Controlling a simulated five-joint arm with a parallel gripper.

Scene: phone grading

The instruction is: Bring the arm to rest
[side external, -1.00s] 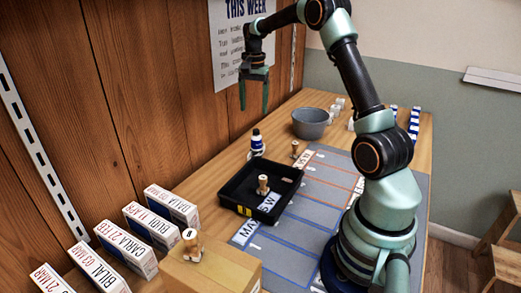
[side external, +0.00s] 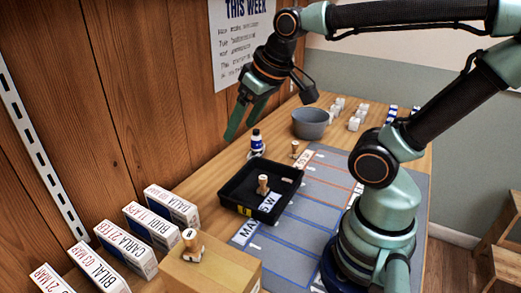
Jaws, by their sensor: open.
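My gripper (side external: 270,108) is open and empty. It hangs in the air above the back part of the table, tilted, in front of the wooden wall.
A stamp (side external: 263,184) stands in the tray. A small bottle (side external: 256,142) and another stamp (side external: 294,149) stand behind it. Several labelled boxes (side external: 127,246) line the left front, beside a cardboard box (side external: 215,272) with a stamp (side external: 191,241) on top. Small white blocks (side external: 353,124) sit at the back.

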